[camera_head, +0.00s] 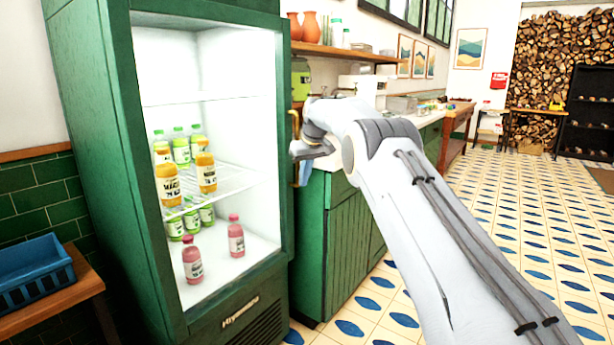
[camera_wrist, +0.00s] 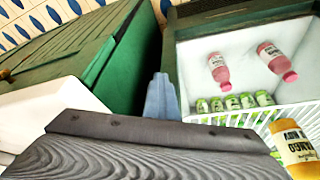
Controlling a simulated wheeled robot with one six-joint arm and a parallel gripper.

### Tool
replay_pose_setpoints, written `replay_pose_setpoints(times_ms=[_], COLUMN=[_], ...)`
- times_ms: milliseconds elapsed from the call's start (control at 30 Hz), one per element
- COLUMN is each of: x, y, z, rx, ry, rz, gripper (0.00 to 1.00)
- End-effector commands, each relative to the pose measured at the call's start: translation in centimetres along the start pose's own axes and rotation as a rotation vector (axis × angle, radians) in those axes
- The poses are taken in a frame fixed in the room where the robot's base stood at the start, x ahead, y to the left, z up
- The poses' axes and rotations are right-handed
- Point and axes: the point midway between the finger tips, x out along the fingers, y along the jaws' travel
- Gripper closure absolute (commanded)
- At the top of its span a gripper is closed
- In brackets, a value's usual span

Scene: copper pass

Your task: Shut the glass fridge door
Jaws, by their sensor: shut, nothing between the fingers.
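The tall green fridge (camera_head: 100,130) stands at left in the head view, its lit white inside and bottles in plain sight. A brass handle (camera_head: 294,126) shows at the fridge's right edge. The glass pane itself is hard to make out, so I cannot tell how far the door stands open. My gripper (camera_head: 305,174) is shut and empty, close to that right edge just below the handle; I cannot tell whether it touches. In the wrist view the shut fingertips (camera_wrist: 161,98) point between the fridge and the green cabinet. A dark grained part hides the lower wrist view.
Green and pink bottles (camera_head: 192,258) and orange ones (camera_head: 206,173) stand on the fridge shelves. A green cabinet (camera_head: 345,240) stands right of the fridge. A blue crate (camera_head: 35,270) sits on a wooden table at left. The tiled floor (camera_head: 530,220) at right is clear.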

Motion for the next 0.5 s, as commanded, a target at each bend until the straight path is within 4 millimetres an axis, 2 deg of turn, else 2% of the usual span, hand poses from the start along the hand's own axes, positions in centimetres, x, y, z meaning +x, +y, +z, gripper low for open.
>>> replay_pose_setpoints(times_ms=[67, 267, 500], x=[-0.9, -1.7, -6.7], y=[-0.3, 1.3, 2.2], z=[0.3, 2.7, 2.6], rx=[-0.003, 0.004, 0.006], ry=[0.0, -0.018, -0.015], rz=[-0.004, -0.001, 0.002], gripper=[1.0, 1.0, 1.0])
